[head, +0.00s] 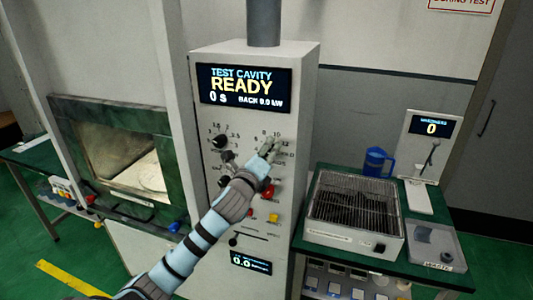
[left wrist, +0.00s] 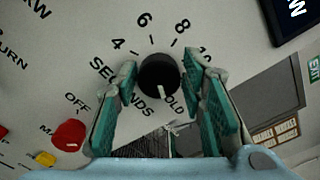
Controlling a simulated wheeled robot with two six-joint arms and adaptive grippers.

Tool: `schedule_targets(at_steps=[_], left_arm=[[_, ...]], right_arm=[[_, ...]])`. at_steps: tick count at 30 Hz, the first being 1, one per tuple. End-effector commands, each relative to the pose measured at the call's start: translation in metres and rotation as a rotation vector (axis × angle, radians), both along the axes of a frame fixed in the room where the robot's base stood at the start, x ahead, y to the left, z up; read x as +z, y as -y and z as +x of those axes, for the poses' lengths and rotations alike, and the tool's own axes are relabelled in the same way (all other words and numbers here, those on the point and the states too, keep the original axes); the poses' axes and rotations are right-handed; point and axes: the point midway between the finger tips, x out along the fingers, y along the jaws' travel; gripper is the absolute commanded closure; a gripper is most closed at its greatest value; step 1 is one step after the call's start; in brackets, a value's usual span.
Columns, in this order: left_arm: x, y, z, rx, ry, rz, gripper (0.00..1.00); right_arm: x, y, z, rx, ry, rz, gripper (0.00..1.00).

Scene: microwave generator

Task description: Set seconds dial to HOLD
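The seconds dial (left wrist: 160,75) is a round black knob with a white mark, on the white panel of the microwave generator (head: 306,105). In the left wrist view the mark points down, towards the start of the partly hidden word HOLD. My left gripper (left wrist: 160,68) has one fingertip on each side of the knob, close against it. In the head view my left gripper (head: 268,150) reaches the upper right of the panel and hides most of the dial. The display (head: 245,88) reads READY and 0 s. My right gripper is not in view.
Another black dial (head: 219,141) sits left of my gripper. A red knob (left wrist: 69,135) and a yellow button (left wrist: 45,158) lie beside the left finger in the wrist view.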

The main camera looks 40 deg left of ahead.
Motion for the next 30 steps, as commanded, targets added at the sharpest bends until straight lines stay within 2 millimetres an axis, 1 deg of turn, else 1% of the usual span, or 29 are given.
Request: schedule_targets(at_steps=[2,10,13,14,17,21,24,27,30], left_arm=[[0.0,0.0,0.0,0.001,0.0,-0.001,0.49],[-0.001,0.0,-0.001,0.0,-0.001,-0.003,0.49],[-0.001,0.003,-0.008,0.0,-0.003,0.0,0.49],[-0.002,0.004,-0.012,-0.001,-0.004,0.0,0.49],[-0.002,0.012,-0.035,-0.002,-0.005,0.002,0.49],[-0.002,0.026,-0.072,-0.003,-0.006,0.004,0.49],[-0.002,0.034,-0.095,-0.003,-0.005,0.001,0.49],[-0.002,0.038,-0.108,-0.001,-0.005,-0.001,0.49],[-0.001,0.04,-0.113,-0.001,-0.002,-0.002,0.49]], right_arm=[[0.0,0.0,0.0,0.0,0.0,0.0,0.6],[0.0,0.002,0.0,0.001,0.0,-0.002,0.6],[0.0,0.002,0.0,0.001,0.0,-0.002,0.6],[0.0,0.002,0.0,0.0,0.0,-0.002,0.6],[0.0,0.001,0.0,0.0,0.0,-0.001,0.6],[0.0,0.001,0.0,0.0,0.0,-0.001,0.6],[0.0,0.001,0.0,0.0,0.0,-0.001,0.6],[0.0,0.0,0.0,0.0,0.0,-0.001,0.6],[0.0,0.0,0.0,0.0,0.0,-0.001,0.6]])
